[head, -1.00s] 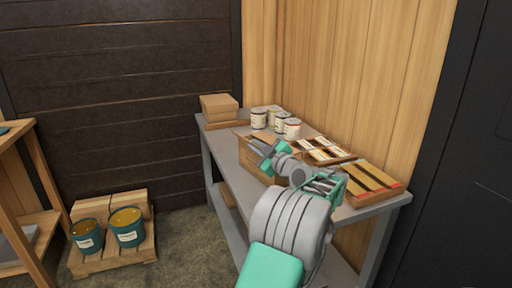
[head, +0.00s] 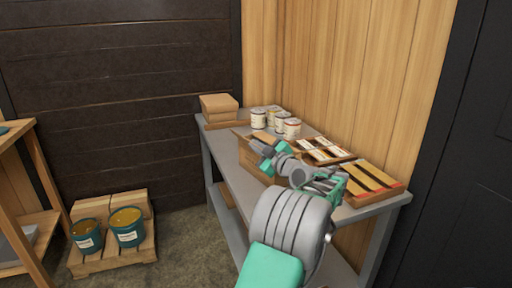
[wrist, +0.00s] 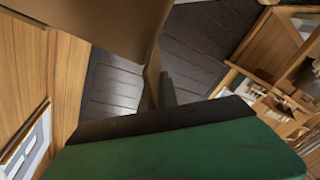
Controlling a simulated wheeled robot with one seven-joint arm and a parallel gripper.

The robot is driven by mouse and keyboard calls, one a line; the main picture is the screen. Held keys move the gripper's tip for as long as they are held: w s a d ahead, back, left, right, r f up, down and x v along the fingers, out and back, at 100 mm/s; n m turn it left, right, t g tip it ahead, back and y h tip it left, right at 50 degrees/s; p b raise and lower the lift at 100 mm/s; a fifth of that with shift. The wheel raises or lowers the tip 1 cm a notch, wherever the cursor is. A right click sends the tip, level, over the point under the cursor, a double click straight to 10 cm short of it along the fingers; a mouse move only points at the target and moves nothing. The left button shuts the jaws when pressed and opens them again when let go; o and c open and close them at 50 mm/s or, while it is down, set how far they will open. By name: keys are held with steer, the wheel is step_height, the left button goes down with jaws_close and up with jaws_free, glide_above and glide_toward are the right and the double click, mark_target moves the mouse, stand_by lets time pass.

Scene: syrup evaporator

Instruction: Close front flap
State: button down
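The cardboard box (head: 253,164) stands on the grey table, partly hidden behind my gripper and arm. A flap edge (head: 240,134) shows at its back left; the front flap is hard to make out in the head view. My gripper (head: 256,146) is over the box's top, close to its flaps. In the wrist view, a brown cardboard panel (wrist: 95,20) fills the upper left, close to a grey finger (wrist: 167,90). Whether they touch is unclear. The second finger cannot be made out, so the finger opening is hidden.
Several white cans (head: 276,118) stand behind the box. Stacked cartons (head: 219,105) are at the table's far end. A tray of jars or packs (head: 322,150) and a striped wooden crate (head: 372,184) lie to the right. The wooden wall (head: 340,70) rises behind the table (head: 222,158).

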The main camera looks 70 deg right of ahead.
stand_by(0.7)
steer(key=m, duration=0.1)
steer(key=d+m+p, duration=0.1)
steer(key=m, duration=0.1)
steer(key=s+r+m, duration=0.1)
steer(key=shift+d+m, duration=0.2)
steer(key=shift+m, duration=0.1)
steer(key=d+m+p, duration=0.1)
steer(key=m+p, duration=0.1)
steer(key=m, duration=0.1)
steer(key=s+d+m+p, duration=0.1)
steer(key=m+p, duration=0.1)
steer(key=m, duration=0.1)
steer(key=s+d+m+p, duration=0.1)
steer(key=m+p, duration=0.1)
steer(key=m, duration=0.2)
steer(key=shift+d+f, duration=0.15)
steer(key=shift+f, duration=0.05)
steer(key=m, duration=0.1)
steer(key=m+p, duration=0.1)
steer(key=d+f+m, duration=0.1)
steer(key=shift+s+p, duration=0.25)
steer(key=shift+p, duration=0.15)
steer(key=shift+s+d+f+m+p, duration=0.15)
steer(key=shift+f+m+p, duration=0.25)
steer(key=shift+m, duration=0.7)
